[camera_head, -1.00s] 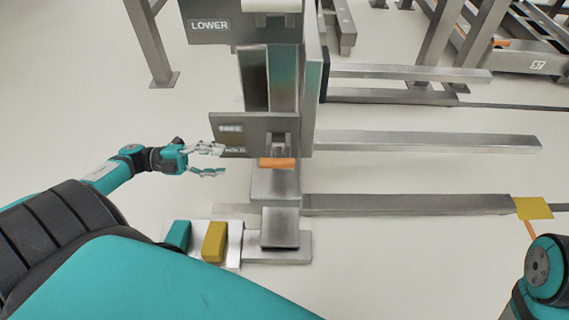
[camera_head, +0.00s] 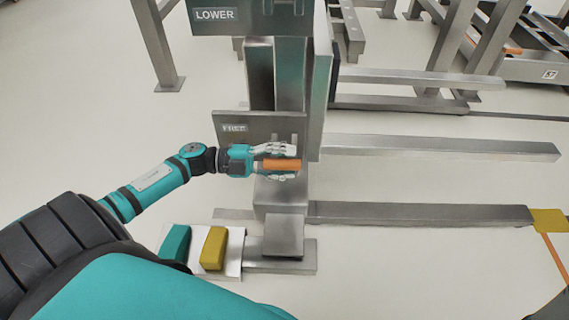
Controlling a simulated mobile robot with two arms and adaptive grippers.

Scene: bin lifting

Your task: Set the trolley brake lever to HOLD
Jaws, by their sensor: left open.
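The brake lever's orange handle (camera_head: 282,164) sticks out in front of the grey trolley column, below a plate marked FREE (camera_head: 234,127). My left gripper (camera_head: 280,163) reaches in from the left and is open, with one finger above the orange handle and one below it. The handle lies between the fingers; whether they touch it cannot be told. The lower label on the plate is hidden behind my left gripper. My right gripper is not in view.
A plate marked LOWER (camera_head: 215,15) is higher on the column. A teal block (camera_head: 176,243) and a yellow block (camera_head: 214,248) sit on a white base at the column's foot. Long metal forks (camera_head: 440,147) extend right. The floor at left is clear.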

